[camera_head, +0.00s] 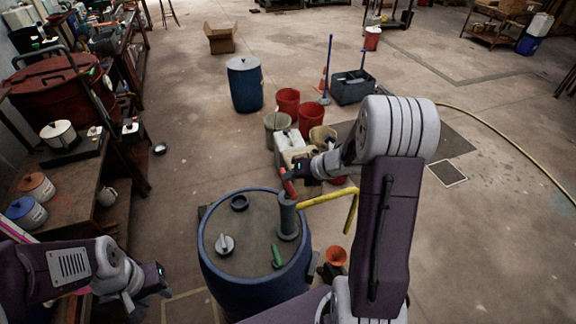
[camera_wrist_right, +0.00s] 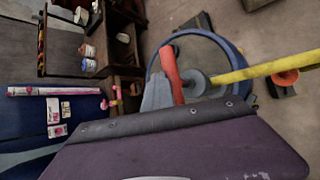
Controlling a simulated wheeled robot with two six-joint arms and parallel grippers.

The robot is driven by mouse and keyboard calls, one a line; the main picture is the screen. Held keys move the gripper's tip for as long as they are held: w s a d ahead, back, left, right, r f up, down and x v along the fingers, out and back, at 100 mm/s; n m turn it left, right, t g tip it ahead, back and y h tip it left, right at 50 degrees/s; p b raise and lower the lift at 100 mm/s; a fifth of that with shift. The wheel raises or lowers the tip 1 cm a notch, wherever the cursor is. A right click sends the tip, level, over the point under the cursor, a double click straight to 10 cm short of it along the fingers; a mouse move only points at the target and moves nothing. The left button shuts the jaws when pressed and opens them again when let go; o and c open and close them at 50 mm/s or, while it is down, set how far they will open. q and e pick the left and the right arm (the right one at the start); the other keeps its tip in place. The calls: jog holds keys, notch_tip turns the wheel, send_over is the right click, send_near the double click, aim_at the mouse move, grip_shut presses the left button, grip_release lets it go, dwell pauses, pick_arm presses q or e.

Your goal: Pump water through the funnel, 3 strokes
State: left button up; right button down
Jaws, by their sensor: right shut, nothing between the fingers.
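A blue barrel (camera_head: 203,262) stands in front of me with a grey upright pump (camera_head: 288,218) on its lid. A red pump handle (camera_head: 288,184) slants up from the pump's top; it also shows in the right wrist view (camera_wrist_right: 173,72). A yellow spout pipe (camera_head: 325,197) runs right from the pump and bends down. An orange funnel (camera_head: 335,256) stands low to the barrel's right. My right gripper (camera_head: 299,172) is shut and empty, close beside the handle; contact is unclear. My left gripper (camera_head: 152,286) is left of the barrel, away from the pump; its jaw opening is unclear.
Red buckets (camera_head: 311,118), a white canister (camera_head: 289,141) and another blue barrel (camera_head: 244,84) stand behind the pump. A cluttered bench with paint cans (camera_head: 37,186) lines the left side. The floor at right is mostly clear, with a yellow hose (camera_head: 510,150).

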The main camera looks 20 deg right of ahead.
aim_at(290, 182)
jog(key=shift+w+d+r+p, duration=0.1)
jog(key=shift+r+p, duration=1.75)
jog(key=shift+r, duration=0.45)
notch_tip(290, 182, up, 6)
jog(key=p, duration=0.5)
jog(key=shift+f, duration=0.1)
